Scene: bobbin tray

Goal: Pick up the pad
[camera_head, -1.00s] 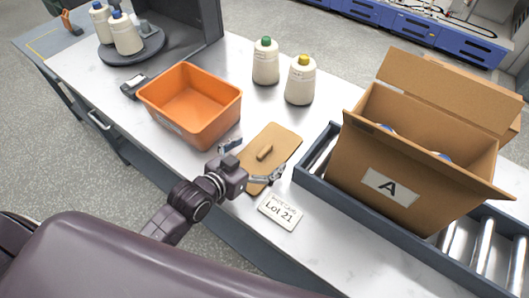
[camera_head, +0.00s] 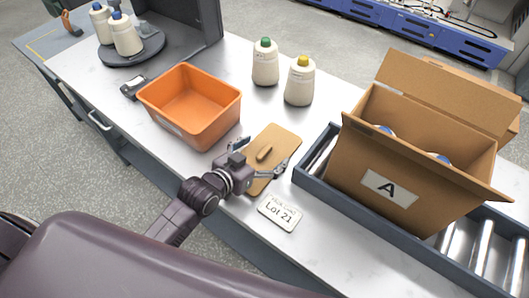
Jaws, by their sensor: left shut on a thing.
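The pad (camera_head: 284,139) is a flat tan board with rounded corners and a small raised brown handle (camera_head: 264,153) in its middle. It lies on or just above the white table between the orange bin and the roller conveyor; I cannot tell whether there is a gap under it. My left gripper (camera_head: 262,156) reaches over its near end, one finger at each long side, shut on the pad across its width. The gripper body hides the near-left part of the pad. My right gripper is not in view.
An orange bin (camera_head: 163,119) stands close to the left finger. A "Lot 21" card (camera_head: 280,213) lies in front. Two bottles, green-capped (camera_head: 265,66) and yellow-capped (camera_head: 299,84), stand behind. An open carton "A" (camera_head: 420,190) sits on the conveyor (camera_head: 330,190) at right.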

